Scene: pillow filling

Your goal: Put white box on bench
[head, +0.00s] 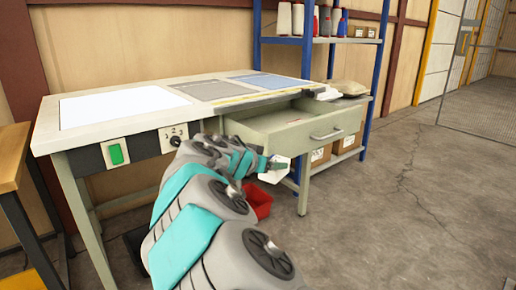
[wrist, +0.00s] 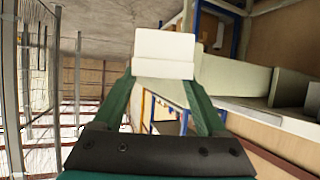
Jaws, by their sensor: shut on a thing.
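The white box (wrist: 164,52) is between the fingertips of my gripper (wrist: 163,75) in the wrist view, and the gripper is shut on it. In the head view the box (head: 274,173) shows at the end of my arm, in front of the bench and near the open drawer; my gripper (head: 268,166) is partly hidden by my arm links. The bench (head: 150,124) has a pale top with a white panel, a grey panel and a blue panel. The box is held below the level of the bench top.
An open drawer (head: 325,132) juts out from the bench's right side. A red bin (head: 257,203) is below it. A blue shelf rack (head: 378,70) with spools and cartons stands behind at the right. A brown table (head: 12,160) is at the left edge. The floor at right is clear.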

